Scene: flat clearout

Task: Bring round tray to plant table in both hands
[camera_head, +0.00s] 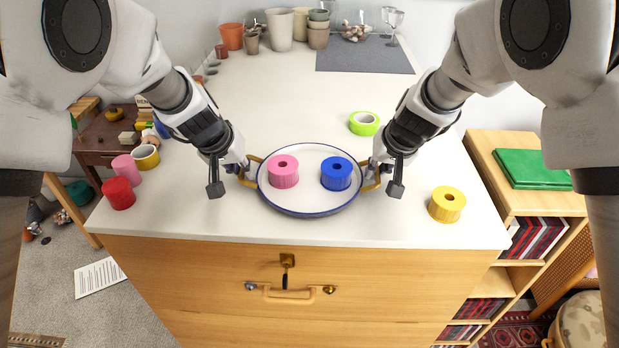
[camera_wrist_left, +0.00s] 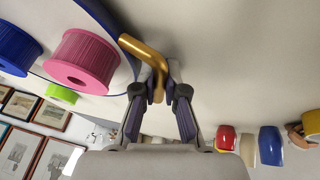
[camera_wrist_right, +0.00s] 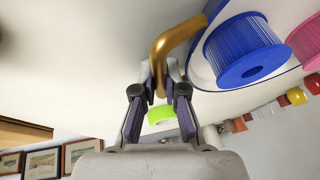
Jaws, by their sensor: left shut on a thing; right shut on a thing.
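The round tray (camera_head: 310,205), white with a dark blue rim and brass handles, is at the front middle of the white top. A pink ribbed spool (camera_head: 283,172) and a blue ribbed spool (camera_head: 336,174) stand upright on it. My left gripper (camera_head: 247,170) is shut on the tray's left brass handle, seen close in the left wrist view (camera_wrist_left: 152,62). My right gripper (camera_head: 375,172) is shut on the right brass handle, seen close in the right wrist view (camera_wrist_right: 172,42). I cannot tell whether the tray touches the top. No plant table is identifiable.
The white top (camera_head: 290,100) belongs to a wooden drawer cabinet (camera_head: 200,270). A green tape roll (camera_head: 364,123) lies behind the tray, a yellow spool (camera_head: 446,204) to its right. Red (camera_head: 119,193), pink and yellow rolls stand at the left edge. Pots (camera_head: 279,28) and glasses stand at the back.

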